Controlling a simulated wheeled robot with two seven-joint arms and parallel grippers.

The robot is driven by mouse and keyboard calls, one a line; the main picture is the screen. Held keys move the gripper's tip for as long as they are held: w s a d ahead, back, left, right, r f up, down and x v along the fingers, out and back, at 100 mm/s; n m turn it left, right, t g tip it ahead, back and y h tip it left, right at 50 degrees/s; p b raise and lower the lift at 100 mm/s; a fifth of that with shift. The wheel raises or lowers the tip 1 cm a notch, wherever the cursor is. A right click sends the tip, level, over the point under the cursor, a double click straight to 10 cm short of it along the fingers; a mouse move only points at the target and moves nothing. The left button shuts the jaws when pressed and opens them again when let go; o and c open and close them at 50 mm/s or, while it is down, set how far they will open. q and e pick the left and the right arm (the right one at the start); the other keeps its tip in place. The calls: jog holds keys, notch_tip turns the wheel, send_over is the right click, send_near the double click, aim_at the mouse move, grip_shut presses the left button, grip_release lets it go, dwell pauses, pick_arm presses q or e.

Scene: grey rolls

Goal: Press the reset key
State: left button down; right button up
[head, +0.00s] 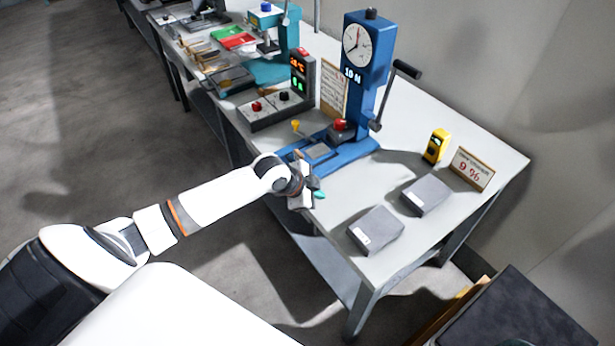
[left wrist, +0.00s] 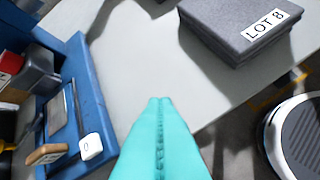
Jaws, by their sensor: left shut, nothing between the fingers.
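A blue press-like tester (head: 365,75) with a round dial stands on the table. In the left wrist view, its blue base (left wrist: 88,80) carries a small white key (left wrist: 91,146) with a dark mark and a brown-orange key (left wrist: 46,154) beside it. I cannot read which one is the reset key. My left gripper (head: 318,194) is shut and empty, at the table's front edge just in front of the base. Its teal fingers (left wrist: 160,102) are to the right of the white key in the wrist view, apart from it. My right gripper is out of view.
Two grey blocks (head: 376,230) (head: 427,194) lie on the table to the right; one is labelled LOT 8 in the wrist view (left wrist: 235,25). A yellow meter (head: 436,146) and a sign reading 9 % (head: 472,169) stand behind. A control box (head: 270,109) is left of the tester.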

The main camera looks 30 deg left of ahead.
pick_arm(q)
jog(key=w+a+r+t, duration=0.2)
jog(key=w+a+r, duration=0.4)
jog(key=a, duration=0.3)
jog(key=shift+w+a+r+m+y, duration=0.15)
jog(key=shift+w+r+m+y, duration=0.2)
jog(key=shift+r, duration=0.45)
notch_tip(320, 180, down, 7)
jog(key=b, duration=0.6)
jog(key=shift+s+r, duration=0.1)
jog(key=shift+f+b, duration=0.6)
jog(key=shift+f, duration=0.4)
jog(key=shift+f, duration=0.1)
jog(key=shift+f, duration=0.3)
